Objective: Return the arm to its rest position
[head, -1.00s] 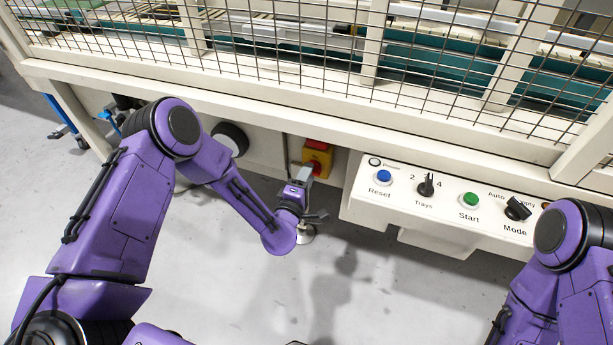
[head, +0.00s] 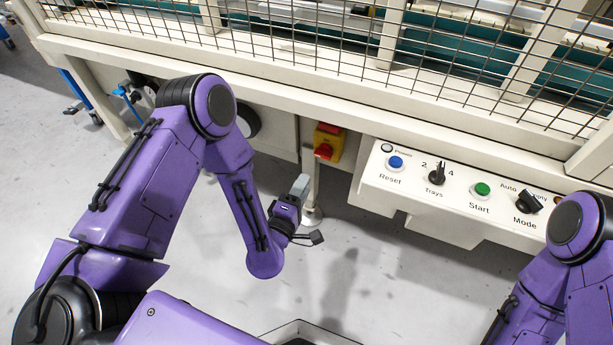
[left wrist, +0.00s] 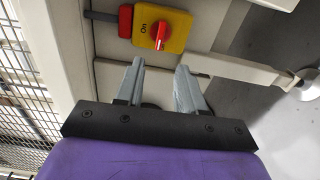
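My left arm comes in from the left, bent at the elbow. Its gripper (head: 300,186) hangs in front of the machine, below and left of the yellow switch box with the red knob (head: 328,142). In the left wrist view the two grey fingers (left wrist: 160,67) are apart with nothing between them. The switch box (left wrist: 162,28) lies beyond the fingertips there, apart from them, with "On" readable beside its knob. My right arm shows at the lower right of the head view; its gripper is out of view.
A white control panel (head: 465,197) with a blue Reset button, Trays knob, green Start button and Mode knob juts out to the right. Wire mesh guarding (head: 300,40) runs above the machine's beam. The grey floor (head: 400,290) is clear between my arms.

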